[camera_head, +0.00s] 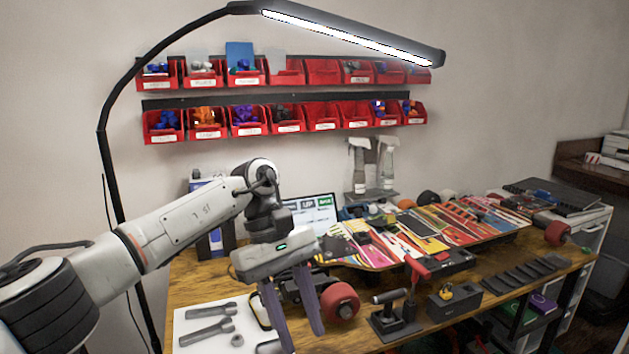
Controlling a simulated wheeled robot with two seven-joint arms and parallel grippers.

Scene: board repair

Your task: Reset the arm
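My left arm comes in from the left and reaches over the front left of the wooden workbench (190,273). My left gripper (298,340) points down with its two grey fingers spread apart. No object shows between the fingertips. It is in front of the left end of a colourful skateboard deck (395,240), next to a red wheel (340,301). The deck lies across the bench, with another red wheel (557,233) at its right end. My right gripper is not in this view.
A white tray (190,326) with grey wrenches lies below the arm. A black tool holder (388,318) stands right of the gripper. Red parts bins (325,117) hang on the wall under a long lamp (345,33). Spray bottles (387,165) stand behind the deck.

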